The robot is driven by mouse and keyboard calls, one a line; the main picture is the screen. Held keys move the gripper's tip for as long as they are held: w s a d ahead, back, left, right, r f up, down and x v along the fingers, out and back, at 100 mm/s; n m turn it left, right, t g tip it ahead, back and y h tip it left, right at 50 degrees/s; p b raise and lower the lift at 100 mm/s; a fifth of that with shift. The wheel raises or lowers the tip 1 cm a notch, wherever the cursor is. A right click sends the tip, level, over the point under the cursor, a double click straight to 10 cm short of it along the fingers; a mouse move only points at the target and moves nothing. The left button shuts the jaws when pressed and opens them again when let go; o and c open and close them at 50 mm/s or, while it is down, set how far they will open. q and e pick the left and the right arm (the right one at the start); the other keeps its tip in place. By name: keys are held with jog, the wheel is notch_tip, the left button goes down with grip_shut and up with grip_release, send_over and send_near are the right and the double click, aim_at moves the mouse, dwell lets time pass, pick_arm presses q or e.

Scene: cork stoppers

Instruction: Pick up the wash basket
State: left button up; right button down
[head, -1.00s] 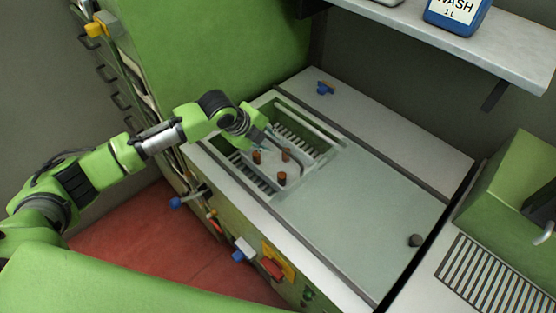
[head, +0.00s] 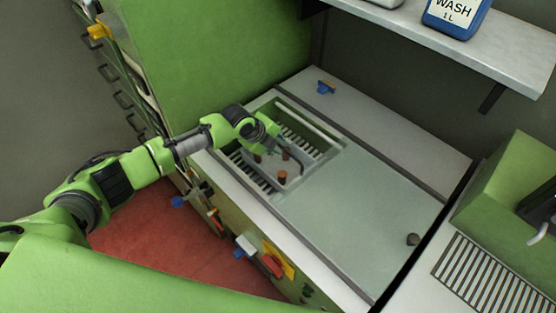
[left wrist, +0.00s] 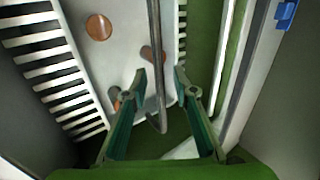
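The wash basket (head: 269,171) is a pale tray in the recessed well of the counter, with brown cork stoppers (head: 282,176) on it. In the left wrist view the basket's pale floor (left wrist: 122,58) shows with round corks (left wrist: 98,27) and a thin grey handle bar (left wrist: 155,70) above it. My left gripper (left wrist: 160,72) is open over the basket, with the bar between its fingers. I cannot tell whether either finger touches the bar. In the head view my left gripper (head: 272,143) partly hides the basket. My right gripper is not in view.
Slatted racks (head: 299,139) flank the basket inside the well. A small blue clip (head: 326,87) sits on the back ledge and a dark stopper (head: 413,239) at the right. A shelf with a blue wash bottle (head: 455,15) hangs above. The pale worktop (head: 350,215) is mostly clear.

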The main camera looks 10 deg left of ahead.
pick_arm(q)
grip_shut()
jog(key=shift+r, duration=0.1)
